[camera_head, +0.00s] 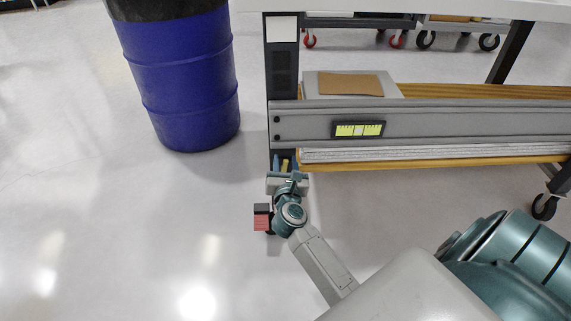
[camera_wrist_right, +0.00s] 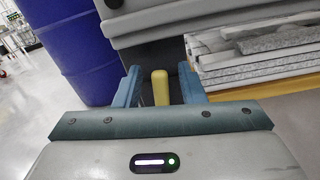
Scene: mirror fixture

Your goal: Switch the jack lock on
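A small yellow lever (camera_wrist_right: 160,88), which appears to be the jack lock, stands upright near the foot of the fixture's dark post (camera_head: 282,65). In the head view only a small bit of the lever (camera_head: 285,164) shows. My right gripper (camera_wrist_right: 160,84) is open, with its two blue fingers on either side of the lever. A gap shows between the lever and each finger. In the head view my right gripper (camera_head: 281,162) is low beside the post, and its wrist hides the lever's base. My left gripper is not in view.
A grey beam (camera_head: 220,125) with a green-yellow level gauge (camera_head: 359,129) runs across above the gripper. Stacked boards (camera_head: 430,153) lie below it. A blue drum (camera_head: 185,80) stands to the left. The floor (camera_head: 110,230) at front left is clear.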

